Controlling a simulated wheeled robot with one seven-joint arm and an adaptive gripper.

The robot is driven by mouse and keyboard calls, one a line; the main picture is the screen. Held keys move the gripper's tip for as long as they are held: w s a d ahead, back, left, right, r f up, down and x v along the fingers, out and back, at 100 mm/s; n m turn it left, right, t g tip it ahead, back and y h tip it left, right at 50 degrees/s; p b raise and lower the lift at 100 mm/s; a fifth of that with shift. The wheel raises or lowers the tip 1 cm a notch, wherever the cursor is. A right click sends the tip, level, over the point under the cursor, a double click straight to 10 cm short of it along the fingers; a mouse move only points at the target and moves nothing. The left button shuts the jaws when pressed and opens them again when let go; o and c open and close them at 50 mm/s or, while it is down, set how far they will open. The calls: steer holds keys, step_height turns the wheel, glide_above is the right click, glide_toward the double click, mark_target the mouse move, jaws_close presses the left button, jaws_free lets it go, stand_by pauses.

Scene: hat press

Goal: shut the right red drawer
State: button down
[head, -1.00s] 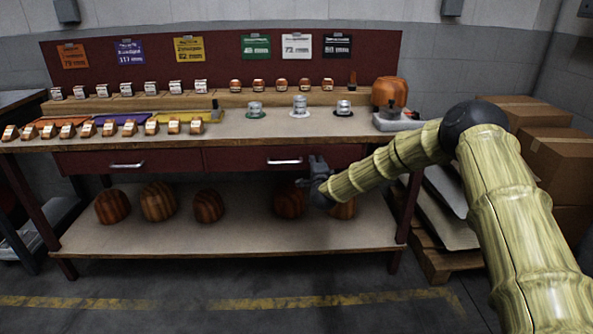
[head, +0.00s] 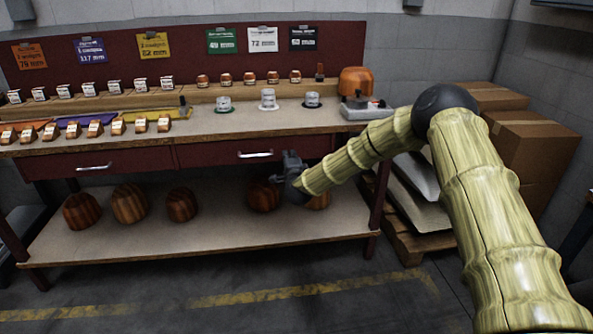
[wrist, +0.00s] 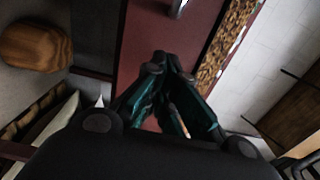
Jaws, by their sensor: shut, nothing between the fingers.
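The right red drawer (head: 215,155) is under the bench top, with a pale bar handle (head: 255,154) on its front. I cannot clearly tell how far it stands out. My gripper (head: 283,163) is to the right of the handle and slightly lower, near the right part of the drawer front. In the wrist view the red front (wrist: 137,45) lies beyond my fingers (wrist: 168,62), and the end of the handle (wrist: 178,8) shows at the top. My fingers are together and empty. I cannot tell whether they touch the front.
The left red drawer (head: 125,165) is beside it. Several striped wooden blocks (head: 130,203) stand on the lower shelf (head: 200,235). The bench top (head: 215,125) carries small items and an orange-topped press (head: 356,85). Cardboard boxes (head: 535,140) stand at right. The floor in front is clear.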

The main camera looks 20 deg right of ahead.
steer(key=s+a, duration=0.1)
steer(key=s, duration=0.8)
steer(key=s+a+f+n+g+y, duration=0.2)
steer(key=s+a+f+n+g, duration=0.15)
steer(key=s+f, duration=0.7)
steer(key=s+a+f+n+g+y, duration=0.1)
steer(key=s+a+f+n+g, duration=0.3)
steer(key=s+f, duration=0.6)
steer(key=s+d+f+n+g, duration=0.1)
steer(key=s+f+n+g, duration=0.1)
steer(key=s+f, duration=0.45)
steer(key=s+f+n+g, duration=0.2)
steer(key=s+f+n, duration=0.1)
steer(key=s, duration=0.7)
steer(key=s+d+f+n+g, duration=0.1)
steer(key=s+f+n+g, duration=0.1)
steer(key=s+f, duration=0.45)
steer(key=s+d+r+n+g+h, duration=0.1)
steer(key=s+d+n+g, duration=0.15)
steer(key=s, duration=0.85)
steer(key=s+d+r+n+g, duration=0.1)
steer(key=s+d+n+g, duration=0.15)
steer(key=s, duration=0.75)
step_height(320, 180, up, 19)
steer(key=p, duration=2)
steer(key=shift+s+d+r+m+p, duration=0.2)
steer(key=shift+s+d+m+p, duration=0.05)
steer(key=shift+d+m+p, duration=0.1)
steer(key=shift+t, duration=0.25)
